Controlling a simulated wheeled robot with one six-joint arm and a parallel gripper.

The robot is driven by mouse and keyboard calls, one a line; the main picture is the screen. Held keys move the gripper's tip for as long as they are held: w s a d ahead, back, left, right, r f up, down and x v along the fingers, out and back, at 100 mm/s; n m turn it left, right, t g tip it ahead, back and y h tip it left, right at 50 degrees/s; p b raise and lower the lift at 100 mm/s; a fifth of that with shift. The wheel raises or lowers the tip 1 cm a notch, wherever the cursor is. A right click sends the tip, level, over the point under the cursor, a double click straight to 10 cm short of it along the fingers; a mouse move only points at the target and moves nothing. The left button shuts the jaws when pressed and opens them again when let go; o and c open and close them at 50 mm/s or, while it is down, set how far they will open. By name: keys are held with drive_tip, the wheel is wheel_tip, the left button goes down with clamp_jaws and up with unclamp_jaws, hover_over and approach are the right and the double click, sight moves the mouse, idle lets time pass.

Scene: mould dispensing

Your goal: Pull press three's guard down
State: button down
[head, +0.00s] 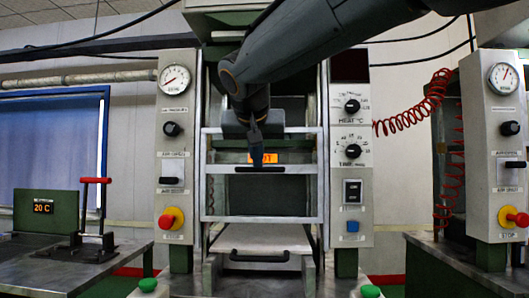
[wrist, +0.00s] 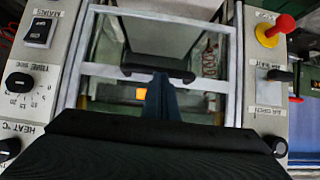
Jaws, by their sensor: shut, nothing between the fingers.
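The press in front of me has a guard (head: 212,200), a pale metal frame with a see-through pane, between two control columns. Its black bar handle (head: 260,169) sits on the middle crossbar; the frame stands raised, with open space below it above the platen. My gripper (head: 257,163) points down and is shut and empty. Its fingertips are at the middle of the handle, at its upper edge. In the wrist view, the fingers (wrist: 161,88) meet the handle (wrist: 157,68) in the picture; whether they touch it I cannot tell. No press number is readable.
A lower tray handle (head: 260,257) lies beneath the guard. Red stop buttons (head: 171,218) and green buttons (head: 148,285) flank the press. A lever device (head: 95,220) stands on the left bench. A coiled red hose (head: 412,115) hangs at right.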

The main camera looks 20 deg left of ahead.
drive_tip(key=shift+f+b, duration=1.55)
drive_tip(key=shift+f, duration=0.95)
drive_tip(key=p, duration=0.4)
approach(258, 177)
drive_tip(key=f+b+v, duration=0.1)
drive_tip(key=v, duration=0.8)
drive_tip(key=shift+s+d+r, duration=0.2)
drive_tip(key=shift+s+d, duration=0.2)
drive_tip(key=shift+s, duration=0.15)
